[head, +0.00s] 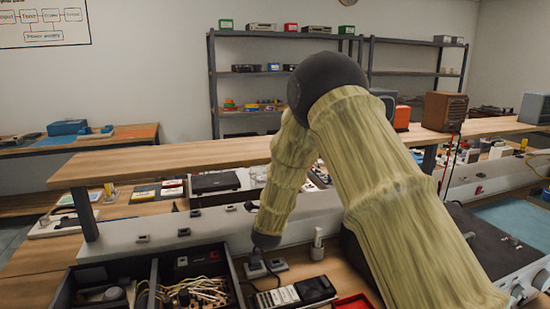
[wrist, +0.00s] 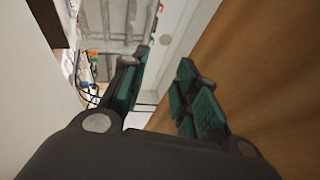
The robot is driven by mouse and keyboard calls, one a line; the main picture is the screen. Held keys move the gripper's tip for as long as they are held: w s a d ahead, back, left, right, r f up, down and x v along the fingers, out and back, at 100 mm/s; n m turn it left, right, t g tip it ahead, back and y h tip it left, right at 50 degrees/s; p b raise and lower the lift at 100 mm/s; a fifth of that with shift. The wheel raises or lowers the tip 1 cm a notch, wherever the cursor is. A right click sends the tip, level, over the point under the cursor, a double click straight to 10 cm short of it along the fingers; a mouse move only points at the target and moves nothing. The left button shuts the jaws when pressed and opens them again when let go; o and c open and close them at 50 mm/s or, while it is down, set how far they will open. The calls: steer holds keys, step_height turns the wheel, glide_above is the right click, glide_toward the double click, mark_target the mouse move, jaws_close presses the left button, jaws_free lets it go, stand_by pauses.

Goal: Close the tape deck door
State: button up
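I cannot make out a tape deck door in either view. A large unit with a dark top and a light front with knobs (head: 520,285) stands at the lower right of the head view, partly behind my arm; I cannot tell whether it is the tape deck. My gripper (wrist: 163,60) shows in the wrist view with its two green-padded fingers apart and nothing visible between them. A brown wooden surface (wrist: 255,65) fills the right of that view, beside the right finger. In the head view my arm bends down towards the bench, and the gripper cannot be made out.
A dark divided bin (head: 155,270) with cables stands at the lower left. A black handheld device (head: 315,289) lies to its right, near a red tray (head: 352,301). A wooden shelf (head: 150,160) runs across the bench. Metal racks (head: 212,85) stand at the back wall.

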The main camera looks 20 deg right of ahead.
steer(key=w+f+p+x, duration=0.1)
steer(key=f+p+x, duration=0.1)
steer(key=x, duration=1.3)
steer(key=shift+w+a+f, duration=0.25)
steer(key=shift+w+f, duration=0.1)
steer(key=shift+w, duration=0.05)
jaws_close()
